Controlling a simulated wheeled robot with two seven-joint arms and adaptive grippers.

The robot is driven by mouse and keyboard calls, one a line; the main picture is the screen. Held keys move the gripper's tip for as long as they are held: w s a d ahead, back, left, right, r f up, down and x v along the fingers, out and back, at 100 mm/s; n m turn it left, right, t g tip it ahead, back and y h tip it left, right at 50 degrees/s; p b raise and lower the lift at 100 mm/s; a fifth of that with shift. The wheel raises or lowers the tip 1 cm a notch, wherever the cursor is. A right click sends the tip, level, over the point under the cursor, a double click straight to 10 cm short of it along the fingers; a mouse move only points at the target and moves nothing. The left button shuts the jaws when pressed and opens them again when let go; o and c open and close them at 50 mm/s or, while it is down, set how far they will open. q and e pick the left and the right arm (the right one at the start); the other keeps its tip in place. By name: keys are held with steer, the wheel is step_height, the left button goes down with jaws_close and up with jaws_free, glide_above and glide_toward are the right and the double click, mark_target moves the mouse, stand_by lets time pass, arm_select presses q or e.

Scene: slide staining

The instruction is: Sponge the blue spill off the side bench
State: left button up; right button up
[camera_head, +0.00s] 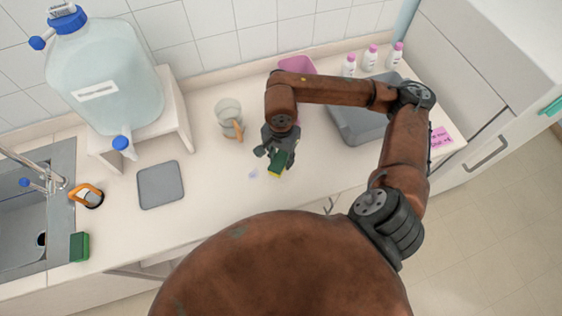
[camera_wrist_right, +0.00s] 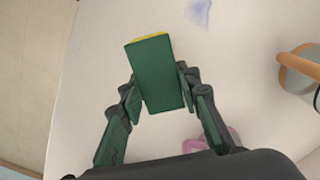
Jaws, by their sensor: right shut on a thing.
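My right gripper (camera_head: 276,153) is shut on a green sponge (camera_head: 278,162) with a yellow face. In the right wrist view the sponge (camera_wrist_right: 157,74) sits between the two fingers (camera_wrist_right: 158,92). A small pale blue spill (camera_head: 253,174) lies on the white bench top (camera_head: 205,190), just left of the sponge in the head view. The spill also shows at the top of the right wrist view (camera_wrist_right: 198,12), apart from the sponge. Whether the sponge touches the bench is unclear. My left gripper is not in view.
A beaker (camera_head: 228,115) with a wooden-handled item stands behind the spill. A grey mat (camera_head: 161,185) lies left. A large water carboy (camera_head: 103,75) stands on a white stand. Another green block (camera_head: 79,247) is by the sink. A grey tray (camera_head: 355,122), pink tray (camera_head: 297,65) and bottles (camera_head: 370,58) are right.

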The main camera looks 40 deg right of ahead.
mark_target(281, 158)
steer(key=shift+r+p, duration=0.65)
steer(key=shift+r, duration=1.25)
